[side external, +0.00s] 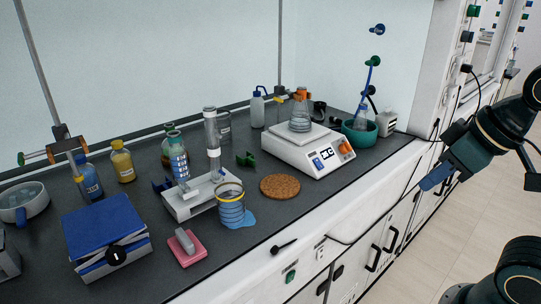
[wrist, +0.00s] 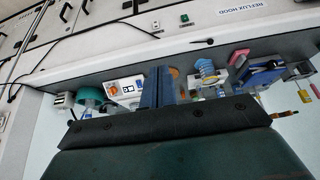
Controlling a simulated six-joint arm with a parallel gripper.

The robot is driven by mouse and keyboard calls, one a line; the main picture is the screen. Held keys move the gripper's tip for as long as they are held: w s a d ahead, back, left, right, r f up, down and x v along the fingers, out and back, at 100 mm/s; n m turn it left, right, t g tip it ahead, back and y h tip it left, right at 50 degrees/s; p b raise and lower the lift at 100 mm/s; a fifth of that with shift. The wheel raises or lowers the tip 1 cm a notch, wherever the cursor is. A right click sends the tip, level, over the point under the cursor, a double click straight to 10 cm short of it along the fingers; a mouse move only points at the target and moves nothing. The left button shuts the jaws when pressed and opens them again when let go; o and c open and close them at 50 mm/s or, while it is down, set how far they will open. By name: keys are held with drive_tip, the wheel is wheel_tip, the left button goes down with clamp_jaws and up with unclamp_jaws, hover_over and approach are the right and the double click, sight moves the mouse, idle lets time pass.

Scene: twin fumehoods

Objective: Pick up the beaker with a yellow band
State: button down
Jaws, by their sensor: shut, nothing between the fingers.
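The beaker with a yellow band (side external: 231,207) stands upright near the front edge of the dark bench, with the band around its top and blue markings on its side. A blue puddle-like patch lies beside its base. In the wrist view a blue-marked glass (wrist: 206,70) right of my fingers appears to be this beaker, but its band is hard to make out. My gripper (side external: 434,181) is off to the right, in front of the bench, well apart from the beaker. Its blue fingers (wrist: 157,88) are shut and empty.
A hotplate (side external: 305,150) with a flask and a cork mat (side external: 280,187) are right of the beaker. A white stand (side external: 188,200) with a glass column is just left of it.

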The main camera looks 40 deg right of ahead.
drive_tip(key=shift+c, duration=1.2)
unclamp_jaws()
drive_tip(key=w+a+r+n+g+y, duration=0.1)
drive_tip(key=w+a+r+n, duration=0.15)
drive_tip(key=w, duration=0.55)
drive_tip(key=w+a+r+n, duration=0.1)
drive_tip(key=w+a+n, duration=0.15)
drive_tip(key=w, duration=0.65)
drive_tip(key=w+a+f+n, duration=0.1)
drive_tip(key=w+a+f, duration=0.1)
drive_tip(key=w, duration=0.3)
drive_tip(key=w+a+f+n+g+y, duration=0.1)
drive_tip(key=w+a+f, duration=0.2)
drive_tip(key=w, duration=0.3)
drive_tip(key=w+a+f+n+y, duration=0.1)
drive_tip(key=w+a+f, duration=0.2)
drive_tip(key=w, duration=0.3)
drive_tip(key=shift+f, duration=0.45)
drive_tip(key=shift+f, duration=0.1)
